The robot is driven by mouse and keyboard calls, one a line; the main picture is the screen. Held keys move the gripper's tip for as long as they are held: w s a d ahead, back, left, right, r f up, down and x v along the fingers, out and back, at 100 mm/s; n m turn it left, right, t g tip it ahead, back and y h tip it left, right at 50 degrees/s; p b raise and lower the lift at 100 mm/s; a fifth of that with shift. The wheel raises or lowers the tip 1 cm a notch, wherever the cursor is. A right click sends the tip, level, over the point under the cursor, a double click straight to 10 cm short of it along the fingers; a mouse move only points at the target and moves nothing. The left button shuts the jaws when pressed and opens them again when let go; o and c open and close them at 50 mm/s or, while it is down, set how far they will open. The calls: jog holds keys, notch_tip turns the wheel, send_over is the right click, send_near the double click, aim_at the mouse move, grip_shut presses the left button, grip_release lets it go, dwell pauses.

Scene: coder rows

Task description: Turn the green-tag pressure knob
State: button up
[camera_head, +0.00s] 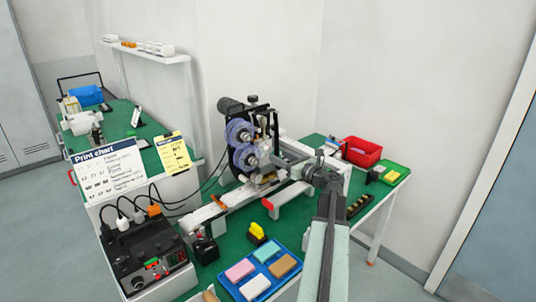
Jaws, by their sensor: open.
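The coder machine (237,155), with purple reels and a dark body, stands on the green table in the middle of the view. A black knob (253,98) sits on its top; I see no green tag on it. A black control box (148,250) at the lower left has a small green and red label (152,262) on its front, with small knobs that are too small to tell apart. I cannot tell which knob is the green-tag pressure knob. My arm hides part of the machine's right side.
A blue tray (233,277) with coloured pads and a yellow item (257,231) are at the table's front. A red bin (362,151) and a green tray (396,174) are at the right. A print chart (108,167) stands left. Cables (168,203) run from the control box.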

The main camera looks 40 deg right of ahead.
aim_at(270, 150)
jog(key=w, duration=0.7)
jog(key=shift+w+d, duration=0.25)
jog(key=shift+d, duration=0.1)
